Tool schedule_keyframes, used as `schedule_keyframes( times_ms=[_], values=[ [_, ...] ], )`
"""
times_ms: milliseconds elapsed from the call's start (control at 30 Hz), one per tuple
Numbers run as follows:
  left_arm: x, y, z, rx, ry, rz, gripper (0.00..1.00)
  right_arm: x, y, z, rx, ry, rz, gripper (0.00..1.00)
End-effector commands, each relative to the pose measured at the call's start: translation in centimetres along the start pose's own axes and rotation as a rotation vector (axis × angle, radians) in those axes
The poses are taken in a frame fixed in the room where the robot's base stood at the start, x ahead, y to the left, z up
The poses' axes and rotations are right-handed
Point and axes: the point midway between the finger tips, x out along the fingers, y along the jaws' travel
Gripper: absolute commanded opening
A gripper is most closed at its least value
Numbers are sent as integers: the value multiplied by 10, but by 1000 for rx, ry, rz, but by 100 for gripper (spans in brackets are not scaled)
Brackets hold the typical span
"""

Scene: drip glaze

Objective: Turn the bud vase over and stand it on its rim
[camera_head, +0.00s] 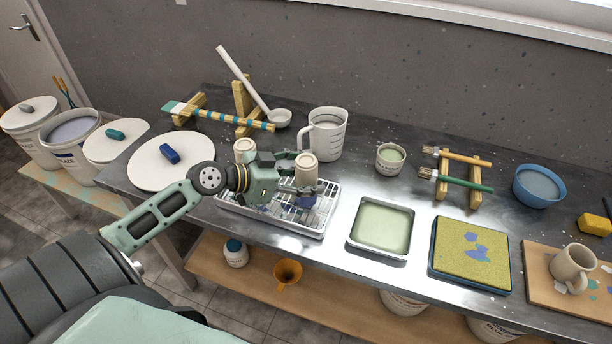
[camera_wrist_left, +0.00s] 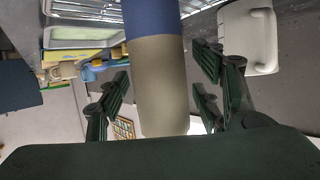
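The bud vase (camera_head: 306,168) is beige above and blue at its lower end. It is upright at the right part of the white wire rack (camera_head: 318,226); its lowest edge is hidden. In the left wrist view the vase (camera_wrist_left: 160,85) rises between my fingers, with blue at the top of that picture. My left gripper (camera_wrist_left: 161,72) has a finger on each side of the vase, with narrow gaps showing. In the head view my left gripper (camera_head: 296,178) comes in level from the left. My right gripper is not in view.
Another beige piece (camera_head: 244,148) stands just left of my gripper. A white pitcher (camera_head: 325,132) is close behind the vase. A pale green glaze tray (camera_head: 382,226) lies right of the rack, then a yellow sponge tray (camera_head: 471,255). A round white lid (camera_head: 172,160) lies left.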

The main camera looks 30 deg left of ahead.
Motion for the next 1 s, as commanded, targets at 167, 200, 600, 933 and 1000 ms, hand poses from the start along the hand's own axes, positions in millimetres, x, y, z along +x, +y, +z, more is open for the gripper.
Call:
schedule_keyframes(
  times_ms=[167,200,600,933,1000],
  values=[
    [0,0,0,0,-1,0,61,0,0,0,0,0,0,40],
    [0,0,1,-1,-2,1,61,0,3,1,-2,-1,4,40],
    [-39,1,2,-3,-4,0,61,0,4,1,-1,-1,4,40],
    [-95,0,2,-3,-2,-1,61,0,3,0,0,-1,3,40],
    [-104,0,1,-3,0,-1,61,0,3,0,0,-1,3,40]
  ],
)
